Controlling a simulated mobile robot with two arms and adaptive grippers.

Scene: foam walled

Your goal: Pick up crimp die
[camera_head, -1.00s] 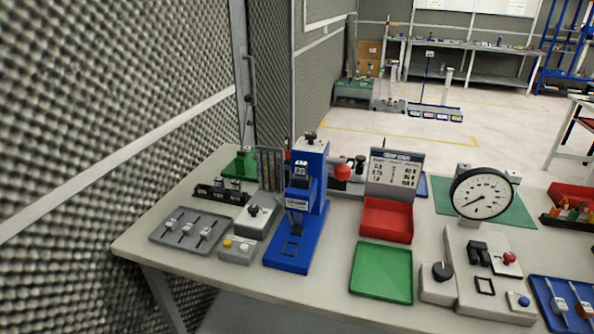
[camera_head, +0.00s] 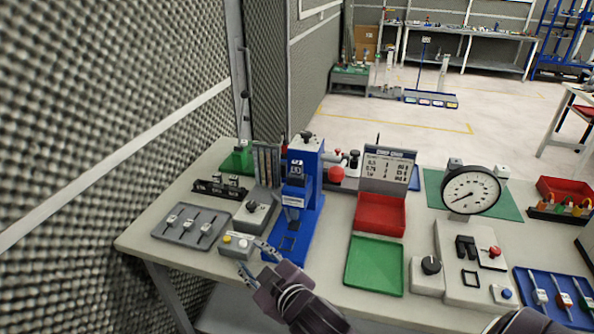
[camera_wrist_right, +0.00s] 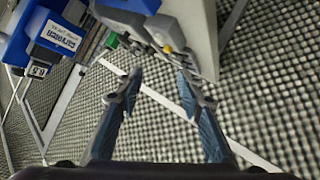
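A black rack (camera_head: 219,190) with several small grey-topped die blocks stands at the back left of the bench. Which block is the crimp die, I cannot tell. The blue press (camera_head: 299,200) stands to the rack's right; its tool area is small and dark. In the right wrist view the press (camera_wrist_right: 60,32) shows a "0.5" tag. My right gripper (camera_head: 252,259) is open and empty at the bench's front edge, by the grey button box (camera_head: 235,245), in front of the press and rack. It also shows open in the right wrist view (camera_wrist_right: 158,84). My left gripper is out of view.
A grey tray (camera_head: 161,233) with several tools lies left of the button box. A grey block with a black knob (camera_head: 252,214) stands behind the box. A green tray (camera_head: 375,266), a red bin (camera_head: 378,214) and a dial gauge (camera_head: 470,190) are to the right. A foam wall rises at left.

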